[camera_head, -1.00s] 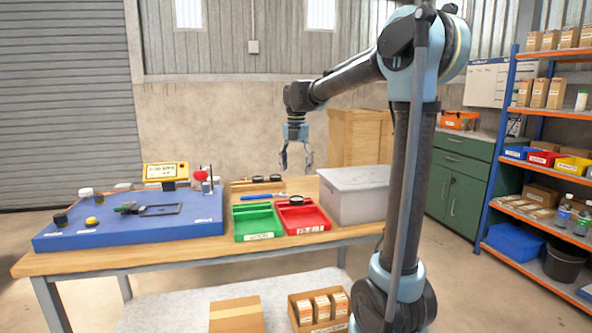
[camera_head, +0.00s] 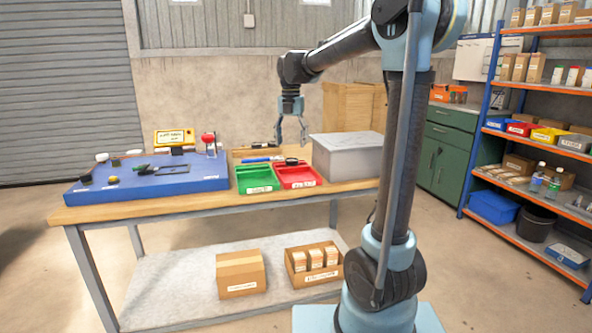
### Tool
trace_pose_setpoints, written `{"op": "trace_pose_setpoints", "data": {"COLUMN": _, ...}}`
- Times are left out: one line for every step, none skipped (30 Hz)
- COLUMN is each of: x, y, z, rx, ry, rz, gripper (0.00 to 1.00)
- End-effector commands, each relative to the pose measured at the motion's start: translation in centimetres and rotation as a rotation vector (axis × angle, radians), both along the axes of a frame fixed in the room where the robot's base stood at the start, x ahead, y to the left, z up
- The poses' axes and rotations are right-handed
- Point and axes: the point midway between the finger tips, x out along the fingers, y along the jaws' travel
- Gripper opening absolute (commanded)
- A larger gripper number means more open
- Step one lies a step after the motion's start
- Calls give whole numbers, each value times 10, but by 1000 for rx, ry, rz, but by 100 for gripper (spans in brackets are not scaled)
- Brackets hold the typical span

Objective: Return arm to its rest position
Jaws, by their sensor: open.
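My gripper (camera_head: 291,136) hangs with its fingers pointing down and apart. It is open and holds nothing. It appears above the rear right part of the workbench (camera_head: 215,205), near the red tray and the lidded grey box. My arm rises from my base at the right of the picture, bends at the top and reaches left. The fingertips overlap the bench's back area in the picture, and the exact gap to the things below cannot be told.
The bench carries a blue board (camera_head: 215,181) with several parts, a green tray (camera_head: 257,177), a red tray (camera_head: 297,175) and a grey box (camera_head: 347,155). Cartons (camera_head: 240,274) stand on the lower shelf. A blue rack (camera_head: 478,125) and green cabinet (camera_head: 447,150) stand right.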

Motion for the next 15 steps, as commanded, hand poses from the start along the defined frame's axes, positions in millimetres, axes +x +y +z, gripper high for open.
{"op": "trace_pose_setpoints", "data": {"x": 0, "y": 1, "z": 0, "rx": 0, "ry": 0, "rz": 1, "gripper": 67}}
{"op": "trace_pose_setpoints", "data": {"x": 0, "y": 1, "z": 0, "rx": 0, "ry": 0, "rz": 2, "gripper": 67}}
{"op": "trace_pose_setpoints", "data": {"x": -3, "y": -1, "z": 0, "rx": 1, "ry": -1, "rz": -17, "gripper": 67}}
{"op": "trace_pose_setpoints", "data": {"x": -6, "y": -4, "z": -1, "rx": 0, "ry": -2, "rz": -39, "gripper": 67}}
{"op": "trace_pose_setpoints", "data": {"x": -8, "y": -6, "z": -1, "rx": 1, "ry": -3, "rz": -60, "gripper": 67}}
{"op": "trace_pose_setpoints", "data": {"x": -11, "y": -7, "z": -2, "rx": 2, "ry": -5, "rz": -88, "gripper": 67}}
{"op": "trace_pose_setpoints", "data": {"x": -13, "y": -9, "z": -3, "rx": 3, "ry": -5, "rz": -107, "gripper": 67}}
{"op": "trace_pose_setpoints", "data": {"x": -16, "y": -10, "z": -3, "rx": 3, "ry": -7, "rz": -128, "gripper": 67}}
{"op": "trace_pose_setpoints", "data": {"x": -21, "y": -13, "z": -3, "rx": 5, "ry": -10, "rz": -157, "gripper": 67}}
{"op": "trace_pose_setpoints", "data": {"x": -24, "y": -15, "z": -4, "rx": 5, "ry": -11, "rz": -179, "gripper": 67}}
{"op": "trace_pose_setpoints", "data": {"x": -26, "y": -17, "z": -4, "rx": 6, "ry": -12, "rz": -202, "gripper": 67}}
{"op": "trace_pose_setpoints", "data": {"x": -31, "y": -21, "z": -5, "rx": 7, "ry": -14, "rz": -235, "gripper": 67}}
{"op": "trace_pose_setpoints", "data": {"x": -33, "y": -24, "z": -5, "rx": 9, "ry": -17, "rz": -262, "gripper": 67}}
{"op": "trace_pose_setpoints", "data": {"x": -36, "y": -27, "z": -6, "rx": 9, "ry": -18, "rz": -289, "gripper": 67}}
{"op": "trace_pose_setpoints", "data": {"x": -41, "y": -32, "z": -7, "rx": 12, "ry": -21, "rz": -328, "gripper": 67}}
